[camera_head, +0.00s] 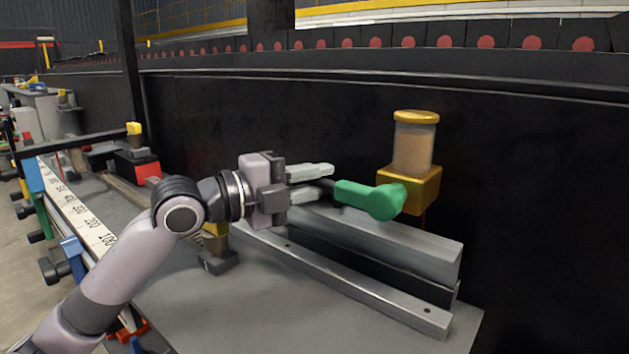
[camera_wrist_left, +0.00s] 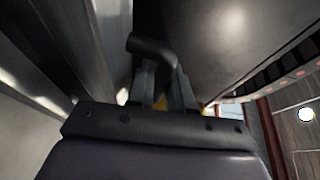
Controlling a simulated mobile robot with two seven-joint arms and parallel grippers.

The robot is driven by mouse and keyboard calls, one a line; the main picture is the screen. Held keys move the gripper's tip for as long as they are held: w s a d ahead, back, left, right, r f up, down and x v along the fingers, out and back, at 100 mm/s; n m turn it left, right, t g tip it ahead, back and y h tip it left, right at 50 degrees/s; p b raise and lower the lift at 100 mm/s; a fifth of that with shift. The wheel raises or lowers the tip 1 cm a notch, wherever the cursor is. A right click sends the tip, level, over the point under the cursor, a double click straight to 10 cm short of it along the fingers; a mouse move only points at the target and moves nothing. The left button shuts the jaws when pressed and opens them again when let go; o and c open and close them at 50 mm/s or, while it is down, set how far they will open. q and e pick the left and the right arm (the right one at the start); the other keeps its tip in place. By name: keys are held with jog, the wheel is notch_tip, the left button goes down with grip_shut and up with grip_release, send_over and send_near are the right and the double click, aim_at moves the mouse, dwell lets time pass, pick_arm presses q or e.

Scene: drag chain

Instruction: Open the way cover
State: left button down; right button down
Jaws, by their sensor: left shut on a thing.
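My left gripper (camera_head: 326,183) is shut on a dark curved handle (camera_wrist_left: 150,47), which shows past the fingertips in the left wrist view. In the head view only a little of this dark part shows, by the fingers. My gripper sits above the grey metal rails (camera_head: 410,240), just left of the green lever (camera_head: 372,198). I cannot tell which part is the way cover or how far it is open. Where the handle joins is hidden. My right gripper is not in view.
A brass fitting with a cloudy cylinder (camera_head: 413,145) stands right of my gripper, close to the green lever. A black machine wall (camera_head: 540,200) rises behind. A numbered scale (camera_head: 85,215) runs along the left edge. The grey tabletop (camera_head: 250,310) in front is mostly clear.

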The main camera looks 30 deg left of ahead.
pick_arm(q)
jog(key=f+t+b, duration=0.1)
jog(key=b, duration=0.2)
jog(key=shift+s+h, duration=0.3)
jog(key=shift+s, duration=0.1)
jog(key=shift+s+b, duration=0.15)
jog(key=shift+b, duration=0.35)
jog(key=shift+s+r+m+b, duration=0.2)
jog(key=shift+m+b, duration=0.1)
jog(key=shift+b, duration=0.15)
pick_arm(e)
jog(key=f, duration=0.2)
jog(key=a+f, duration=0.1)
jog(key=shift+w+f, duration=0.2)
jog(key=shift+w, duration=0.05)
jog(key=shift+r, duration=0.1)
pick_arm(q)
jog(key=c, duration=1.4)
grip_release()
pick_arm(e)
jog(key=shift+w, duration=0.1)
pick_arm(q)
jog(key=shift+s+a, duration=0.1)
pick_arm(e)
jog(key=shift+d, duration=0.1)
